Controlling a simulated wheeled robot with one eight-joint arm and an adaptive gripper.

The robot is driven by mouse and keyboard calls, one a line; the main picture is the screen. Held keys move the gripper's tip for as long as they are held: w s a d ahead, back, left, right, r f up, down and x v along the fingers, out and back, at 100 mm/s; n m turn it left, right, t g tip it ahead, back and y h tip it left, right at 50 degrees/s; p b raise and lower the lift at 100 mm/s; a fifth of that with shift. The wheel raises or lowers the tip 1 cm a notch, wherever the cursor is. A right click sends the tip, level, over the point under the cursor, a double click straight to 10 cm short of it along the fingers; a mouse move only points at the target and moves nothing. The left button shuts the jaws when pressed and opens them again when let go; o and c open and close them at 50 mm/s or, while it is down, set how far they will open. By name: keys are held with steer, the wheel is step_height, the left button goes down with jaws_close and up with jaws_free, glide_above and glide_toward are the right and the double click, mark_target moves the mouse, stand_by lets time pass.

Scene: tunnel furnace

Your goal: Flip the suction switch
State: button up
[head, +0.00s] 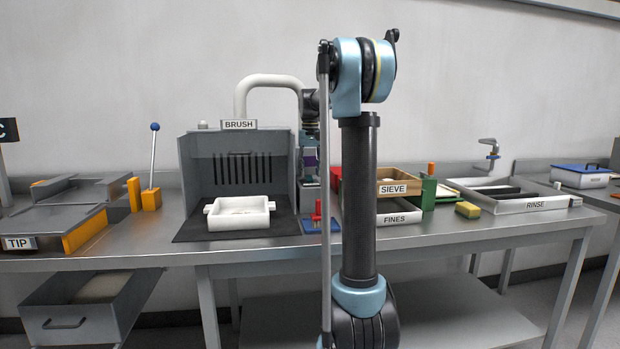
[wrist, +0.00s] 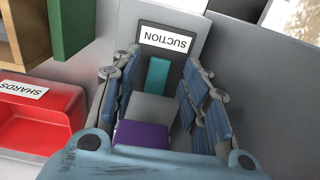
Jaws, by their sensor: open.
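The suction switch shows in the wrist view as a grey housing with an upside-down SUCTION label (wrist: 165,40). A teal upright piece (wrist: 157,76) sits just below the label, with a grey block (wrist: 148,108) and a purple block (wrist: 141,134) nearer the camera. I cannot tell which piece is the moving part. My gripper (wrist: 160,64) is open, its blue fingers to the left and right of the teal piece, with nothing held. I cannot tell whether they touch it. In the head view my arm largely hides the gripper and switch beside the grey hood.
A red SHARDS bin (wrist: 38,118) lies left in the wrist view, with a green panel (wrist: 70,27) above. In the head view, the BRUSH hood (head: 191,170) holds a white tray (head: 239,223). The SIEVE box (head: 392,188) and RINSE tray (head: 535,204) stand to the right.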

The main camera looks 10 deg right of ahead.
mark_target(310, 178)
steer(key=shift+f, duration=1.15)
steer(key=shift+c, duration=0.6)
jaws_close()
steer(key=shift+w+g, duration=0.15)
steer(key=shift+g, duration=0.15)
steer(key=shift+r+g, duration=0.1)
steer(key=shift+g, duration=0.3)
